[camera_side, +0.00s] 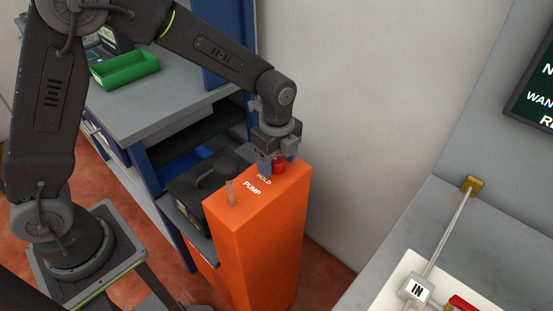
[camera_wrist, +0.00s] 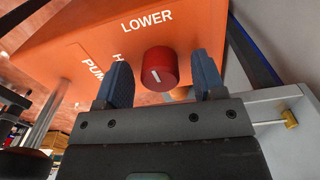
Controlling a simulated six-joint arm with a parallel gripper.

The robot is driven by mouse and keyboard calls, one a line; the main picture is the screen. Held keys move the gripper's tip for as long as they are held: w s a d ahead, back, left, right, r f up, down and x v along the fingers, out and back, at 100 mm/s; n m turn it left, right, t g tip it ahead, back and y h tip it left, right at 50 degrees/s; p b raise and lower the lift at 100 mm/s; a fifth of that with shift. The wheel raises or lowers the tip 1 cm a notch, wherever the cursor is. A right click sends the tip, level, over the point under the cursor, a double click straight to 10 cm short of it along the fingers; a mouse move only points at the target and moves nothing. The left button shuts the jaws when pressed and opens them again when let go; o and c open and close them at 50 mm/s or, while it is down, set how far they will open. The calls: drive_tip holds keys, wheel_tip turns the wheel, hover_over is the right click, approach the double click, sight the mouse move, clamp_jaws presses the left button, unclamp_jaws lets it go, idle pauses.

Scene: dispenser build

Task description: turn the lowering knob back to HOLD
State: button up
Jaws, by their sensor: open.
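The red lowering knob (camera_wrist: 158,66) sits on the top of the orange dispenser cabinet (camera_wrist: 60,38). It has a short white mark on its face; which label the mark points to I cannot tell. LOWER is printed above the knob in the wrist view; the HOLD print is partly hidden by my left finger. My gripper (camera_wrist: 161,80) is open, with one blue finger on each side of the knob and a visible gap to both. In the side view my gripper (camera_side: 271,164) is low over the cabinet top (camera_side: 240,206), beside the red knob (camera_side: 279,167).
A black case (camera_side: 198,188) sits on a shelf behind. A green tray (camera_side: 125,67) is on the grey bench. A wall rises close behind the cabinet.

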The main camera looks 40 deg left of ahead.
drive_tip(key=shift+f, duration=0.15)
drive_tip(key=shift+c, duration=0.3)
drive_tip(key=c, duration=0.9)
drive_tip(key=shift+o, duration=0.2)
drive_tip(key=shift+n, duration=0.3)
drive_tip(key=n, duration=0.3)
drive_tip(key=shift+n, duration=0.3)
drive_tip(key=n, duration=0.4)
drive_tip(key=shift+n, duration=0.3)
drive_tip(key=n, duration=0.4)
drive_tip(key=shift+n, duration=2.1)
